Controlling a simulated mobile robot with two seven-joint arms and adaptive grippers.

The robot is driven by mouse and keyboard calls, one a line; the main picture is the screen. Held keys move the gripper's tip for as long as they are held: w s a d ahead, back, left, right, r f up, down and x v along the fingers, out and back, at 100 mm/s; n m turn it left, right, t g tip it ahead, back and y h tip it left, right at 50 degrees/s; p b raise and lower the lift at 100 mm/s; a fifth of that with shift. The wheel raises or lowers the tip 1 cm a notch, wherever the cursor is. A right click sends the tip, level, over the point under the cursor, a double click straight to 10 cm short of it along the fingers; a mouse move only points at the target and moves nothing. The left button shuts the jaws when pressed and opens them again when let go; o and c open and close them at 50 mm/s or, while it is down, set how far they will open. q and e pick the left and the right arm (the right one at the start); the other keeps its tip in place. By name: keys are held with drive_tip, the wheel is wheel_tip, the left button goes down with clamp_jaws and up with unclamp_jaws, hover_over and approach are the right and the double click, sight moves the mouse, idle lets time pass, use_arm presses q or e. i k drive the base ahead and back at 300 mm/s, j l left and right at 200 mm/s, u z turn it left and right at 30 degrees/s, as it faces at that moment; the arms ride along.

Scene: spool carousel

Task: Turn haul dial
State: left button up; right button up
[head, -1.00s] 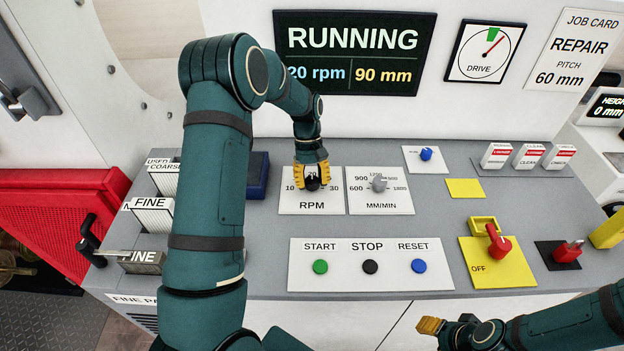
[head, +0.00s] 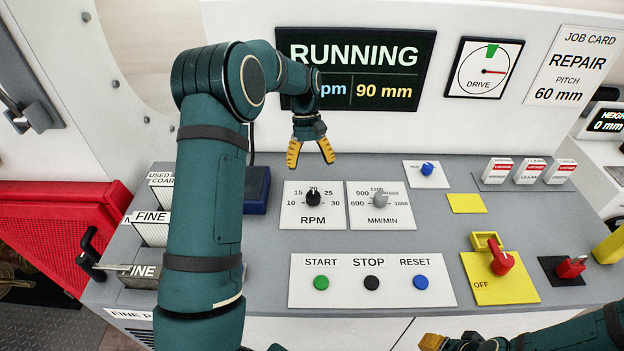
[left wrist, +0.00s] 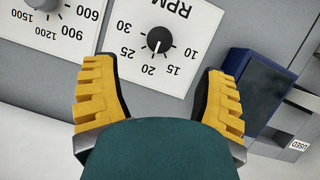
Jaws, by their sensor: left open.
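The grey MM/MIN knob (head: 379,199) sits on a white plate marked 600 to 1800, and is taken here as the haul dial. It also shows cut off at the top left in the left wrist view (left wrist: 43,4). The black RPM knob (head: 313,198) sits on the plate to its left. In the left wrist view its pointer (left wrist: 159,42) is at about 20. My left gripper (head: 311,153) is open and empty, raised above and behind the RPM knob and touching neither knob. My right gripper (head: 432,342) shows only partly at the bottom edge; its jaws cannot be made out.
START (head: 321,283), STOP (head: 371,283) and RESET (head: 420,282) buttons lie in front of the dials. A red switch (head: 501,262) stands on a yellow plate marked OFF. A dark blue box (head: 256,190) stands left of RPM. The screen (head: 357,75) reads RUNNING and 90 mm.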

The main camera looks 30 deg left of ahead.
sight(380, 198)
drive_tip(key=k, duration=1.5)
